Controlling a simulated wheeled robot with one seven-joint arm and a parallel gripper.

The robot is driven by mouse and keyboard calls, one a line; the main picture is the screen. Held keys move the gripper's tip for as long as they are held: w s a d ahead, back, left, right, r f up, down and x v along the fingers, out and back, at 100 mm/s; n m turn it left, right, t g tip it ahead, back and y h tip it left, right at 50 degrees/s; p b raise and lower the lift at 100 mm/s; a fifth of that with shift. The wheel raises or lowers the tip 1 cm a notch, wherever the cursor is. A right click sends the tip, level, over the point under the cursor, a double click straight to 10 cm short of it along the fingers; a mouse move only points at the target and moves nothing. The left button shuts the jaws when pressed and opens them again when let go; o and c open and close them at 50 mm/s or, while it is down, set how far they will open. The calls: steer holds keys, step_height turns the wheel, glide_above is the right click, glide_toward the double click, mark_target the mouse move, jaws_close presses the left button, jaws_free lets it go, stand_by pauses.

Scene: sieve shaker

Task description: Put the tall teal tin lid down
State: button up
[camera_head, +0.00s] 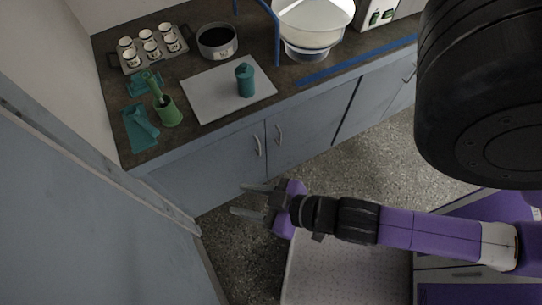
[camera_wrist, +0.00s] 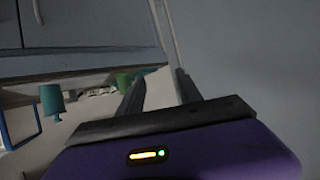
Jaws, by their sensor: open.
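A teal tin (camera_head: 246,84) stands upright on a pale grey mat (camera_head: 205,102) on the dark counter. Its top, with a small knob, looks like a lid (camera_head: 244,68) resting on it. The tin also shows upside down in the wrist view (camera_wrist: 51,101), on the left. My gripper (camera_head: 237,199) is open and empty. It is out in front of the cabinet doors, below and apart from the counter. Its two fingers also show in the wrist view (camera_wrist: 159,76) with nothing between them.
On the counter (camera_head: 190,67) are a tray (camera_head: 118,61) of several small cups, a dark-filled pot (camera_head: 217,41), a green holder (camera_head: 167,112), teal items (camera_head: 141,127), a large pale bowl (camera_head: 313,20) and a blue strip (camera_head: 355,61). A grey panel (camera_head: 90,210) is close at left.

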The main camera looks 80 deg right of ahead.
steer(key=s+r+n+t+y, duration=0.1)
steer(key=s+r+t, duration=0.1)
steer(key=s+r, duration=0.3)
step_height(320, 180, up, 5)
steer(key=shift+s+a+f+n+y, duration=0.15)
steer(key=shift+s+n+y, duration=0.15)
steer(key=shift+n, duration=0.1)
